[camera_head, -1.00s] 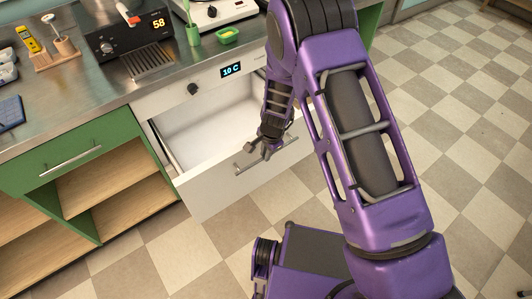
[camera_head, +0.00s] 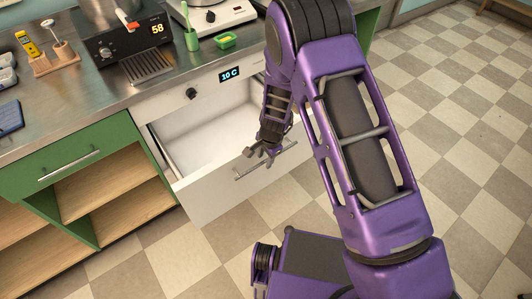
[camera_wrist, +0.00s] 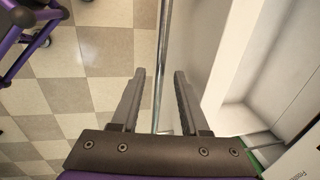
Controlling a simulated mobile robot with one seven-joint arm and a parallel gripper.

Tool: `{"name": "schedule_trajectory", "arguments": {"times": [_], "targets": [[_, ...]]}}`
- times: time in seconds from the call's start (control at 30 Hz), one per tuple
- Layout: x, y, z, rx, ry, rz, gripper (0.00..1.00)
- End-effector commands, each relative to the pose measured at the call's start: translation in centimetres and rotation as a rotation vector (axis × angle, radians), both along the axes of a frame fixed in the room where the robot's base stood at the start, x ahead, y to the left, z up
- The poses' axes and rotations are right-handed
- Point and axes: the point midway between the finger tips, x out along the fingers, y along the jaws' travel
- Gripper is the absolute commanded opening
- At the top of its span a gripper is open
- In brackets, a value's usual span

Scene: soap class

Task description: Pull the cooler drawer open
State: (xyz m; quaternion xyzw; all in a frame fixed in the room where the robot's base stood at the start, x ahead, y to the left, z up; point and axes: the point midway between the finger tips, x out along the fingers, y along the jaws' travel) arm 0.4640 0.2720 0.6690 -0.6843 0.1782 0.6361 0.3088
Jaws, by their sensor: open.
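The white cooler drawer (camera_head: 215,190) stands pulled out below the panel with the "10 C" display (camera_head: 231,75). Its inside looks empty where it shows. A metal bar handle (camera_head: 247,175) runs along its front. My gripper (camera_head: 262,151) is at the drawer's front, by the handle. In the wrist view my gripper (camera_wrist: 160,80) has its two fingers apart. The handle (camera_wrist: 162,60) runs up the picture and passes between the fingers, and the drawer front (camera_wrist: 188,45) lies to its right. My arm hides the drawer's far right part.
The steel counter (camera_head: 60,105) above holds a black device (camera_head: 130,40) showing 58, a hot plate (camera_head: 210,14) and a green dish (camera_head: 226,40). A green drawer (camera_head: 70,160) with open shelves stands at left. Checkered floor (camera_head: 460,150) is free at right.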

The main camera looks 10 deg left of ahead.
Motion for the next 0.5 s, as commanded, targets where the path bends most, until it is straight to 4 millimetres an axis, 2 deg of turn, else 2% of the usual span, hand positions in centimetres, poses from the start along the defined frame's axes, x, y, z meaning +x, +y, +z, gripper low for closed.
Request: {"name": "schedule_trajectory", "arguments": {"times": [0.17, 0.5], "targets": [[-0.2, -0.2, 2.1, 0.002, -0.003, 0.001, 0.45], [-1.2, -1.4, 10.2, 0.003, -0.004, 0.001, 0.45]]}}
